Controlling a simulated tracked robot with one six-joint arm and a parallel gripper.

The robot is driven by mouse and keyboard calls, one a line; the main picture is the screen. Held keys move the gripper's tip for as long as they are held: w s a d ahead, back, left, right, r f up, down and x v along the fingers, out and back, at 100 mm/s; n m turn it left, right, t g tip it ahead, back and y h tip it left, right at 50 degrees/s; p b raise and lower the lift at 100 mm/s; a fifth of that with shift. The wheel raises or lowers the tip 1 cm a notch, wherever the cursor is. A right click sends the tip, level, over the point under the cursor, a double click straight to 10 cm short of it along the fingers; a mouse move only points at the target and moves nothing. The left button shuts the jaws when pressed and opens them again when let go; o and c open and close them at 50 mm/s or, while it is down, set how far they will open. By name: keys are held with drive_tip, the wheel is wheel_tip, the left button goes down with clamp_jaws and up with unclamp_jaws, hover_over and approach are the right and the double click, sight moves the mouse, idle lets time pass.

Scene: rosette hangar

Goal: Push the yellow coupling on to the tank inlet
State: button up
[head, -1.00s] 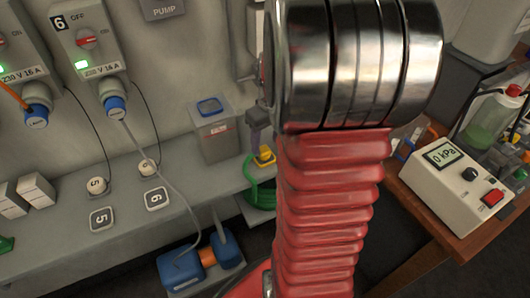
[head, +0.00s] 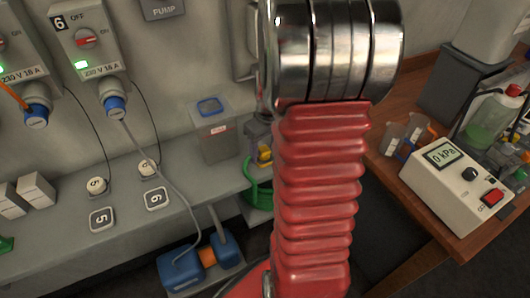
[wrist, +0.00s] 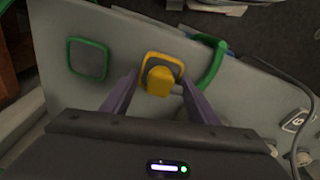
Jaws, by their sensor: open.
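The yellow coupling (wrist: 160,80) sits on a yellow-outlined square (wrist: 176,60) on the grey bench in the wrist view. In the head view the coupling (head: 264,155) is partly hidden behind my gripper and arm. My gripper (wrist: 157,86) is open, with its purple fingers on either side of the coupling; I cannot tell whether they touch it. A green hose (wrist: 213,64) curves over the bench edge close to the coupling. I cannot make out the tank inlet.
A green-outlined square (wrist: 88,58) is empty. A blue pump (head: 180,272) is below the bench. A 0 kPa meter (head: 455,180) stands on the wooden table at right.

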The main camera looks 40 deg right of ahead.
sight(264, 149)
drive_tip(key=c, duration=1.1)
wheel_tip(264, 149, up, 10)
drive_tip(key=shift+r, duration=0.1)
idle(0.3)
idle(0.5)
